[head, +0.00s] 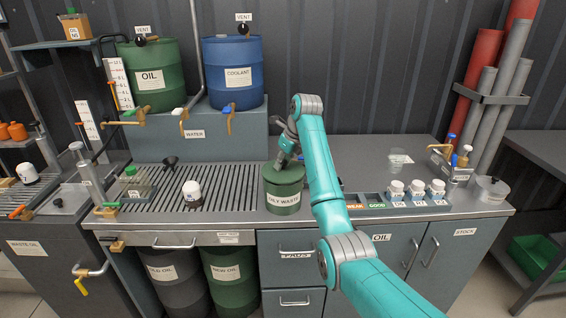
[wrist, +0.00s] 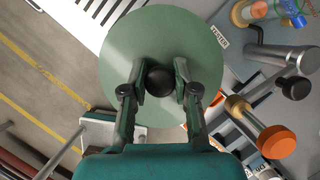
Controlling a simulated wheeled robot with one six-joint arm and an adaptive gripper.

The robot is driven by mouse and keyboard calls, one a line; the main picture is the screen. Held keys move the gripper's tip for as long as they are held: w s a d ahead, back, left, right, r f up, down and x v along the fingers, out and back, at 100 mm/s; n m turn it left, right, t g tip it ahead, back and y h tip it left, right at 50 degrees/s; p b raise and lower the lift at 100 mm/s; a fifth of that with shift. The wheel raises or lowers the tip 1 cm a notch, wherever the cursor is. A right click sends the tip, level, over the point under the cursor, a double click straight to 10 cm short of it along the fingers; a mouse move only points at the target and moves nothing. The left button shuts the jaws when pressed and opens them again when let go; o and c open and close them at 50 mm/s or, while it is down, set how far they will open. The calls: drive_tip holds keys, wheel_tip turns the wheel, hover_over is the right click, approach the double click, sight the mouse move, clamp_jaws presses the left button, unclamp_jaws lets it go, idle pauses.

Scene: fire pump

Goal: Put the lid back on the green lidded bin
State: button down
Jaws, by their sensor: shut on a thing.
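The green bin labelled OILY WASTE (head: 282,201) stands upright on the counter near its front edge, right of the slatted drain area. A round green lid (head: 284,174) is at the bin's top; I cannot tell whether it rests fully on the rim. In the wrist view the lid (wrist: 205,50) shows as a flat green disc with a black knob (wrist: 160,81) at its middle. My gripper (head: 286,158) is over the bin, pointing down. In the wrist view my gripper (wrist: 160,84) has its fingers on either side of the knob, shut on it. The lid hides the bin's inside.
Green (head: 153,75) and blue (head: 233,72) drums stand behind. The counter right of my arm is partly clear.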

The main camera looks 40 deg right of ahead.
idle(0.4)
drive_tip(key=c, duration=0.8)
unclamp_jaws()
drive_tip(key=shift+o, duration=0.3)
drive_tip(key=o, duration=0.4)
drive_tip(key=shift+r, duration=3.5)
clamp_jaws()
